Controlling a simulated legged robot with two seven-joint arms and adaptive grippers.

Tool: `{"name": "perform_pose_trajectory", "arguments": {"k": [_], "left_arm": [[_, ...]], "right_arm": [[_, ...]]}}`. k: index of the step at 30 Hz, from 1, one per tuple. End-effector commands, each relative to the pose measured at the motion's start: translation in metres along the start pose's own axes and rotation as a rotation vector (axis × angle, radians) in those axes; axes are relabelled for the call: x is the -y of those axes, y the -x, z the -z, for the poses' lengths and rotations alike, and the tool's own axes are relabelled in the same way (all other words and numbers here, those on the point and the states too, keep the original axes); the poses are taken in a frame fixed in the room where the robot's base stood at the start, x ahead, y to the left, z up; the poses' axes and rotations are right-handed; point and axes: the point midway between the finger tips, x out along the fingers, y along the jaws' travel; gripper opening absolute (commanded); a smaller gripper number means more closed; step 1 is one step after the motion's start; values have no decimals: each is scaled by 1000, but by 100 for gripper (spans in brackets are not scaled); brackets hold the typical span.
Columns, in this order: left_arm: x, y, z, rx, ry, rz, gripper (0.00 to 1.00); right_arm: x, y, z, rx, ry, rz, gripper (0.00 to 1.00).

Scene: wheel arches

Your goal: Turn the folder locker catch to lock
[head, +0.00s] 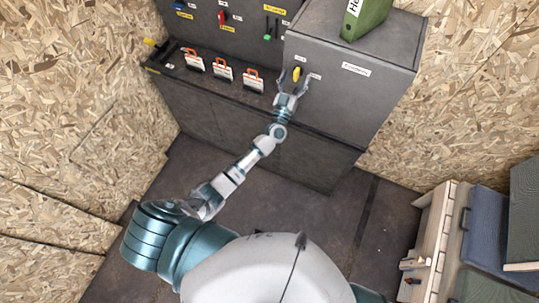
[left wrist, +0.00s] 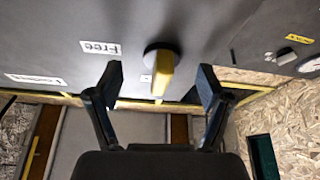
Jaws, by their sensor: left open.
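The folder locker (head: 345,85) is a dark grey box on the right end of the counter, with a white name label on its front. Its catch is a yellow knob (head: 297,74) near the left edge of that front. In the left wrist view the yellow catch (left wrist: 161,75) stands out from a dark round base, beside a white "Free" label (left wrist: 100,48). My left gripper (head: 293,88) is open at the catch. In the left wrist view its two fingers (left wrist: 160,88) are on either side of the catch, with gaps to both. My right gripper is not in view.
Several orange-topped padlock-like items (head: 223,77) stand on the counter left of the locker. A green folder (head: 366,15) is on top of the locker. A back panel (head: 225,25) carries red, blue and green handles. A wooden rack (head: 435,240) stands at lower right.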

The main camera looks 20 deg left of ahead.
Motion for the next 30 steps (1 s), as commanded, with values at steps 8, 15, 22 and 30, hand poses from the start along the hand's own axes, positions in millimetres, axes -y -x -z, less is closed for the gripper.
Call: {"name": "perform_pose_trajectory", "arguments": {"k": [8,15,22,30], "left_arm": [[2,47,0,2,-123,-50,79],[5,100,-1,4,-121,-49,79],[8,150,-2,4,-121,-48,79],[11,183,-32,75,-143,-69,79]], "right_arm": [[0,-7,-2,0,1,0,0],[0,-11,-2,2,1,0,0],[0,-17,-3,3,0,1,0],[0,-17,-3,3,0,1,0]]}}
